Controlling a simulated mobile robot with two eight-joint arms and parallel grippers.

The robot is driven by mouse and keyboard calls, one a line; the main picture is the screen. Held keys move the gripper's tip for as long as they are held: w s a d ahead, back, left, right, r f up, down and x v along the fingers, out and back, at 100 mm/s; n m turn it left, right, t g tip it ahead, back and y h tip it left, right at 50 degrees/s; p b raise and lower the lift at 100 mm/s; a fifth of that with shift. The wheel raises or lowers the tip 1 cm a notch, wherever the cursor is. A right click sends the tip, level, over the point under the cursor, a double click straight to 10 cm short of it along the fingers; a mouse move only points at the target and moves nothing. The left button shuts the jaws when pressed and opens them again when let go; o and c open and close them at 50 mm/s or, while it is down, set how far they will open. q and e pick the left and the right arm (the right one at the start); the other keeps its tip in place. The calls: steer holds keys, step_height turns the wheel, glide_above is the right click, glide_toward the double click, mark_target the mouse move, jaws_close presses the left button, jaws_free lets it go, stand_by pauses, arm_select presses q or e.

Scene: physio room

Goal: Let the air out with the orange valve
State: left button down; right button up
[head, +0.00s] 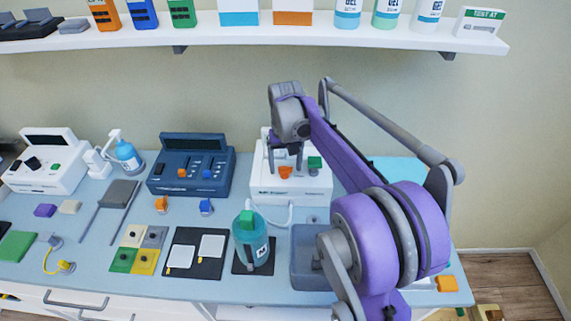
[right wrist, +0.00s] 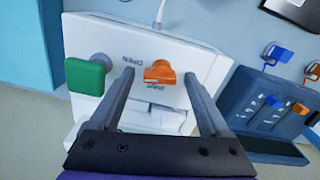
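The orange valve (head: 285,172) is on the front of a white unit (head: 290,188) at the back of the bench. In the right wrist view the valve (right wrist: 159,73) lies between my two fingers, with small lettering beside it that seems to read "OPEN". A green knob (head: 315,162) is on the same unit, outside the fingers; it also shows in the right wrist view (right wrist: 88,77). My right gripper (right wrist: 158,76) is open, one finger on each side of the valve, with visible gaps. It also shows in the head view (head: 286,165). My left gripper is not in view.
A teal bottle with a green top (head: 252,240) stands in front of the unit. A dark blue console (head: 191,165) is to its left. A grey bin (head: 308,258) is in front, partly behind my arm. A shelf (head: 250,32) with boxes and bottles runs above.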

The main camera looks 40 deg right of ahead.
mark_target(286, 167)
step_height(286, 167, up, 8)
steer(key=shift+f, duration=0.25)
steer(key=shift+s+f, duration=0.1)
stand_by(0.7)
